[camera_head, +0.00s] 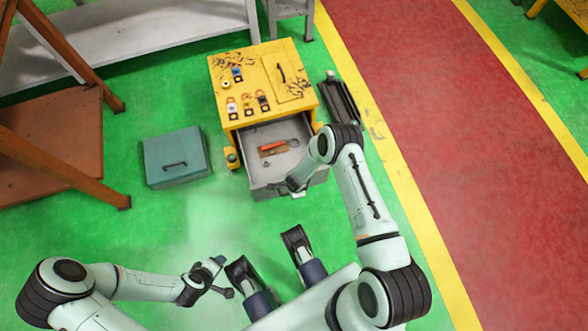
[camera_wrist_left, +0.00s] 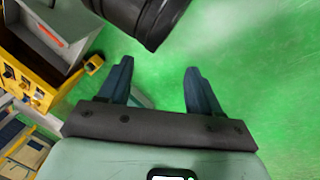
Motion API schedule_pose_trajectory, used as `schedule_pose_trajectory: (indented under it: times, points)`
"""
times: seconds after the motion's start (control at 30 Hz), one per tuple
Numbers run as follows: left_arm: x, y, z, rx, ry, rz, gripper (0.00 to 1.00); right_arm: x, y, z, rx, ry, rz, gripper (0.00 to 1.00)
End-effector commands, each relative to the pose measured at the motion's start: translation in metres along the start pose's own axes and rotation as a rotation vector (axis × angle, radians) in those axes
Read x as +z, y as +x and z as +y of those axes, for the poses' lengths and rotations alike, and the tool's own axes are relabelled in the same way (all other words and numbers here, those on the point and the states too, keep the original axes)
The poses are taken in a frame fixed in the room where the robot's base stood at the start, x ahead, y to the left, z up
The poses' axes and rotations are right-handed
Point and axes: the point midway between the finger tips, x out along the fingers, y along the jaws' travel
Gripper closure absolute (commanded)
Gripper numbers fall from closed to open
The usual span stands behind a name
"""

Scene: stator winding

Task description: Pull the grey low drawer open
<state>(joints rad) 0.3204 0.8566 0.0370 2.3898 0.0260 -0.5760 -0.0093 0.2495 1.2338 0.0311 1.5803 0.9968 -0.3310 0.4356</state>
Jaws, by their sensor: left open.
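The grey low drawer (camera_head: 268,175) stands pulled out from the front of the yellow cabinet (camera_head: 250,103). Its inside shows, with an orange-red tool (camera_head: 272,148) lying in it. My right gripper (camera_head: 285,187) is at the drawer's front edge, at its right part; its fingers are small and partly hidden by my wrist, so contact and jaw state are unclear. My left gripper (camera_head: 218,268) is low in the head view, away from the drawer. In the left wrist view its two blue fingers (camera_wrist_left: 160,85) are apart and empty, with the drawer (camera_wrist_left: 62,22) at the upper left.
A grey-teal box (camera_head: 178,165) with a dark handle lies on the green floor left of the cabinet. Several small items stand on the cabinet top. An orange-brown rack (camera_head: 55,150) is at far left. The floor before the drawer is clear except for my arms.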

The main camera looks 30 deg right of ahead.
Motion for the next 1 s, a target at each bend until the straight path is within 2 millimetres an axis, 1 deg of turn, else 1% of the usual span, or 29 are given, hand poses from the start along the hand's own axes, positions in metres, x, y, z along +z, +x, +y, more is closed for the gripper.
schedule_pose_trajectory:
  times: [0.03,0.1,0.23,0.4,0.53,1.0]
  points:
    - [0.007,-0.01,0.003,0.002,0.003,-0.021,0.36,0.0,-0.018,-0.002,-0.002,0.0,-0.001,0.6]
    - [0.016,-0.017,0.006,0.004,0.005,-0.048,0.36,0.0,-0.033,-0.002,-0.002,-0.001,0.0,0.6]
    - [0.03,-0.026,0.009,0.006,0.008,-0.09,0.36,0.0,-0.056,-0.001,-0.002,0.0,0.0,0.6]
    - [0.04,-0.032,0.01,0.007,0.01,-0.121,0.36,0.0,-0.073,-0.001,-0.001,0.0,0.0,0.6]
    - [0.042,-0.034,0.011,0.007,0.01,-0.129,0.36,0.0,-0.077,0.0,0.0,0.001,0.0,0.6]
    - [0.042,-0.033,0.01,0.007,0.01,-0.128,0.36,0.0,-0.076,0.0,0.0,0.0,0.001,0.6]
